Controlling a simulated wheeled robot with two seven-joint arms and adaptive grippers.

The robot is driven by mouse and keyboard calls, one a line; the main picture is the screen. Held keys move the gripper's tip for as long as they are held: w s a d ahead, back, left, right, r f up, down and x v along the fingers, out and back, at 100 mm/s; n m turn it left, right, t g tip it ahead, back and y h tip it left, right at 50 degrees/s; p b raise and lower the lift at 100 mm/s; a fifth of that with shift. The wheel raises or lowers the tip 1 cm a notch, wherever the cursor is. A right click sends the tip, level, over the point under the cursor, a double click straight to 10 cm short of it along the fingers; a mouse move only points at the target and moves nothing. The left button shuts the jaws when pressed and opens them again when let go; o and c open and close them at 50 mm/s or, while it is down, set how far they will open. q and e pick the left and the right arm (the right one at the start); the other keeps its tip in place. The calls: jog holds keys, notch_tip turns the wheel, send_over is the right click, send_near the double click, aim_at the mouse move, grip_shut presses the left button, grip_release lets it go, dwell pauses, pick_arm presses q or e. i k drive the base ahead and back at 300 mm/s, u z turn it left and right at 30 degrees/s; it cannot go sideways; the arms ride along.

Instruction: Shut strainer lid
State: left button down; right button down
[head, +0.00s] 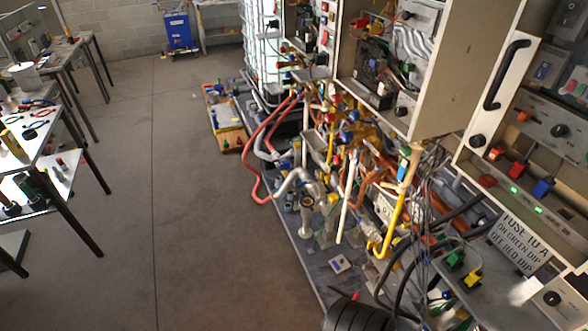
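I cannot pick out the strainer lid for certain in the head view. Among the crowded pipework below the wall-mounted units, a silver-grey pipe fitting (300,188) curves over and ends in a vertical tube above the grey platform. It is too small to tell whether it is the strainer or has a lid. Neither of my grippers can be made out.
Red hoses (262,150) loop out on the left of the pipework. An open-fronted cabinet (395,60) and a panel with a black handle (505,75) stand at the right. Work tables (40,150) line the left. The floor (165,200) between is clear.

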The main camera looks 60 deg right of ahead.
aim_at(318, 186)
jog(key=i, duration=0.35)
jog(key=z, duration=2.05)
jog(key=i, duration=2.05)
